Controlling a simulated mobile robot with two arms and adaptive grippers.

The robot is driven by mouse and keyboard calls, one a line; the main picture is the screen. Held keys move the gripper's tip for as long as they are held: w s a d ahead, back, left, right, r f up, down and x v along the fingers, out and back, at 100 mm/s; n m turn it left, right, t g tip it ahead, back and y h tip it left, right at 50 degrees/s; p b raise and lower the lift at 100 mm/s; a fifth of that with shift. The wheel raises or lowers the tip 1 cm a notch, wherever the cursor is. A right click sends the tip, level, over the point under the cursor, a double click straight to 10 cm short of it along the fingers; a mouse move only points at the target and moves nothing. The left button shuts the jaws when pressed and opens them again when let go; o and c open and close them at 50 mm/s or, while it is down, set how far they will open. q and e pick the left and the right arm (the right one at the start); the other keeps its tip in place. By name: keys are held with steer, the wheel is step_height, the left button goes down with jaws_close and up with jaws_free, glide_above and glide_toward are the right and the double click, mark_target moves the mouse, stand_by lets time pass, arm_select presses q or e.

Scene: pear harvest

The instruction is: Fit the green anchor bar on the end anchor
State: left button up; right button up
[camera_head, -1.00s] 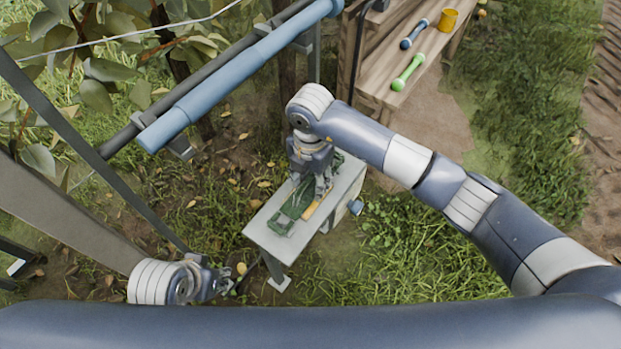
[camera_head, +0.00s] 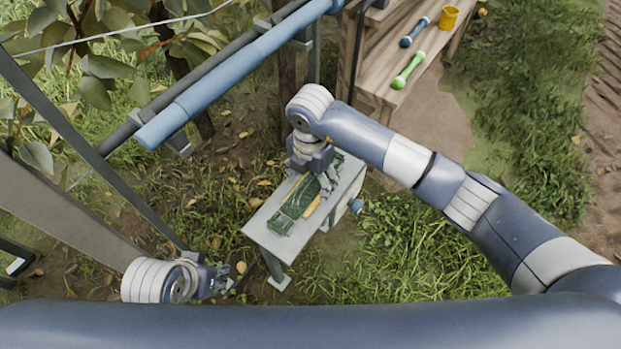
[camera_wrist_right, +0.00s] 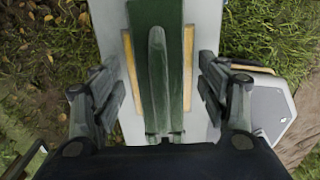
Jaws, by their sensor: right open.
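A long raised green bar (camera_wrist_right: 157,75) lies on a dark green base with yellow strips, on a narrow grey stand (camera_head: 264,237). I cannot tell whether this is the anchor bar or part of the end anchor. In the head view my right gripper (camera_head: 315,182) hides the far part of the green base (camera_head: 283,222). A bright green bar with round ends (camera_head: 407,71) lies on the wooden bench. My left gripper (camera_head: 222,279) hangs at lower left; its opening is unclear.
The wooden bench (camera_head: 385,58) also carries a blue bar with round ends (camera_head: 414,33) and a yellow cup (camera_head: 448,19). A blue tube (camera_head: 240,77) on a dark rail slants across the upper left. Grass lies open right of the stand.

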step_height(320, 180, up, 12)
stand_by(0.6)
